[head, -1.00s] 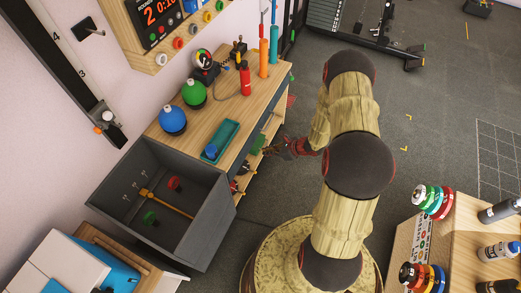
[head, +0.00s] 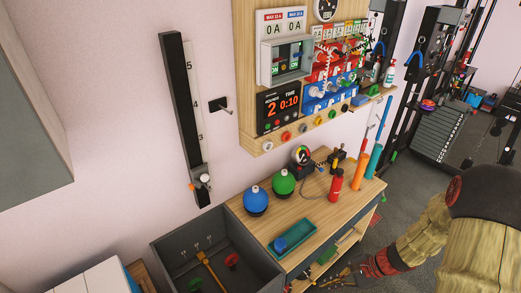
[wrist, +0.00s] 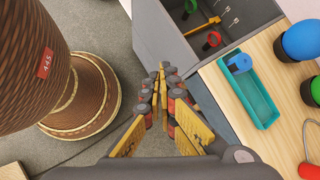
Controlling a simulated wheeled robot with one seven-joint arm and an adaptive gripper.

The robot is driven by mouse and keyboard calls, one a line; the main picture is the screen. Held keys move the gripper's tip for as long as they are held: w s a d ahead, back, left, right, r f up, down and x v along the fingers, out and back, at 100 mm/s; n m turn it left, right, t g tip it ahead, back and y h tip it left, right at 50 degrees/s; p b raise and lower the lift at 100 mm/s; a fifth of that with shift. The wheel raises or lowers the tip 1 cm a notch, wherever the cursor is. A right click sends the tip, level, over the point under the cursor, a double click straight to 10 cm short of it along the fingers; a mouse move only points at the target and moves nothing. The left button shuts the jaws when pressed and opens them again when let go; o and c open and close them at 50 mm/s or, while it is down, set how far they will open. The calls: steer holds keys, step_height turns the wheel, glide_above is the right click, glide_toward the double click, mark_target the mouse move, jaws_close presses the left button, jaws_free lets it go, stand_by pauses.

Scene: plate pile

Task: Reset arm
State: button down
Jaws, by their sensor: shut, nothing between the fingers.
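My arm shows at the lower right in the head view, beside the front of the wooden bench (head: 318,215). My gripper (head: 338,279) is low by the bench's open front, small and partly hard to make out there. In the wrist view my gripper (wrist: 162,72) points up the picture, its yellow and dark fingers together with nothing between them. It is over the grey floor, left of the bench top and just below the grey bin (wrist: 170,42) in the picture.
A wall board (head: 247,60) hangs above. My base fills the wrist view's left; grey floor lies between.

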steer(key=s+a+r+n+t+h, duration=0.1)
steer(key=r+n, duration=0.4)
steer(key=r, duration=0.6)
steer(key=s+a+r+n+t+h, duration=0.1)
steer(key=s+r+n+h, duration=0.3)
steer(key=r, duration=0.8)
steer(key=s+a+r+n+t+h, duration=0.1)
steer(key=s+r+n, duration=0.5)
steer(key=r, duration=0.6)
steer(key=shift+s+a+n+t+h, duration=0.2)
steer(key=shift+a+n+t+h, duration=0.15)
steer(key=shift+t+h, duration=0.6)
